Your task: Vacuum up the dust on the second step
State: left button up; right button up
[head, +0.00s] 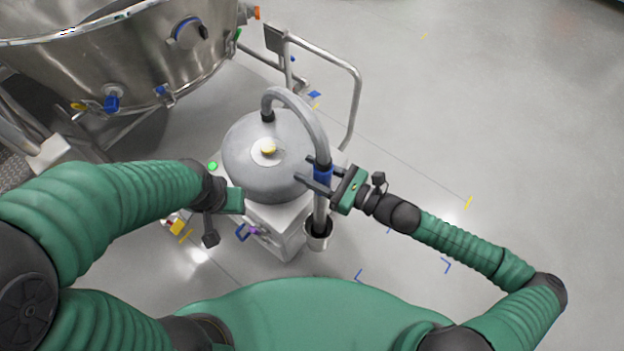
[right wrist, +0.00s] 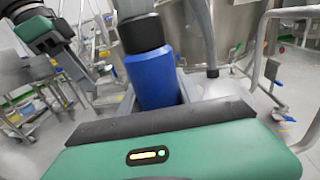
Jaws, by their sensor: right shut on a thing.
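The vacuum (head: 250,180) has a grey domed top on a pale box-shaped base and stands in front of me. Its grey hose (head: 300,108) arches from the dome to a metal wand (head: 320,215). My right gripper (head: 318,176) is shut on the wand's blue grip (head: 323,174), which also shows in the right wrist view (right wrist: 154,78). My left gripper (head: 232,200) hangs just left of the vacuum; its jaws cannot be made out. I cannot make out dust or a second step.
A large steel vessel (head: 120,60) with blue-handled fittings stands at the upper left. A tubular metal rail (head: 355,100) rises behind the vacuum. A perforated metal surface (head: 12,168) shows at the left edge. The grey floor (head: 500,120) on the right is open, with small tape marks.

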notch_tip(320, 180, up, 12)
jog(key=p, duration=0.5)
jog(key=shift+r, duration=0.15)
jog(key=shift+d, duration=0.1)
